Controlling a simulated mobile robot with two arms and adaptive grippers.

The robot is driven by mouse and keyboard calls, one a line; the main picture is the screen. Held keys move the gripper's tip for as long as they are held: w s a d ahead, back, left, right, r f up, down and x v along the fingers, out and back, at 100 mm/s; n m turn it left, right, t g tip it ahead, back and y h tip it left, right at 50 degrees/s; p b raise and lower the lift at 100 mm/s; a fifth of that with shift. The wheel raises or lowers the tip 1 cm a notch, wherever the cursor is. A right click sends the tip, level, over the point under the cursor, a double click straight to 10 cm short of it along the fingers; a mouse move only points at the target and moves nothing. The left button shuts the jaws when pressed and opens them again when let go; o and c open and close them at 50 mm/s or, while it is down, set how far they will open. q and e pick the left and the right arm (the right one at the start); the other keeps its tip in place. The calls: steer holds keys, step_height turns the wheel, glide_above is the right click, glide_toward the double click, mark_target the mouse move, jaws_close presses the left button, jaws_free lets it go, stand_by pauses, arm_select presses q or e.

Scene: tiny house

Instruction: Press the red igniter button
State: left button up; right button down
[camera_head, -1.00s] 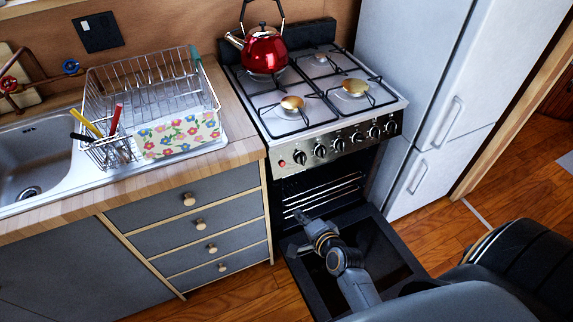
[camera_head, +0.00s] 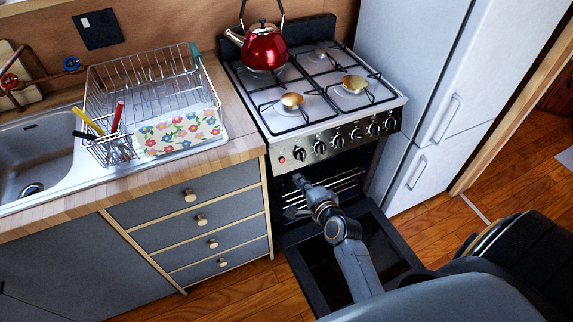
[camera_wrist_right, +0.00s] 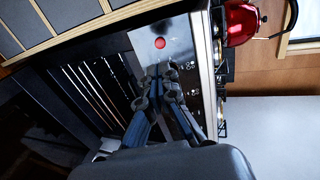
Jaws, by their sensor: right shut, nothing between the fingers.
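The red igniter button (camera_head: 281,161) is a small round button at the left end of the stove's steel control panel (camera_head: 333,141), left of several black knobs. In the right wrist view the button (camera_wrist_right: 160,43) shows on the panel, beyond the fingertips and apart from them. My right gripper (camera_head: 298,180) is in front of the oven opening, a little below and right of the button. In the wrist view my right gripper (camera_wrist_right: 161,72) has its fingertips together, with nothing between them. My left gripper is not in view.
The oven door (camera_head: 322,275) is open, folded down below my right arm. A red kettle (camera_head: 264,48) stands on the back left burner. A counter with drawers (camera_head: 203,219) is left of the stove, and a white fridge (camera_head: 440,80) is right.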

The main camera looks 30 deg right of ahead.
mark_target(283, 161)
steer(key=x, duration=1)
steer(key=shift+f, duration=0.1)
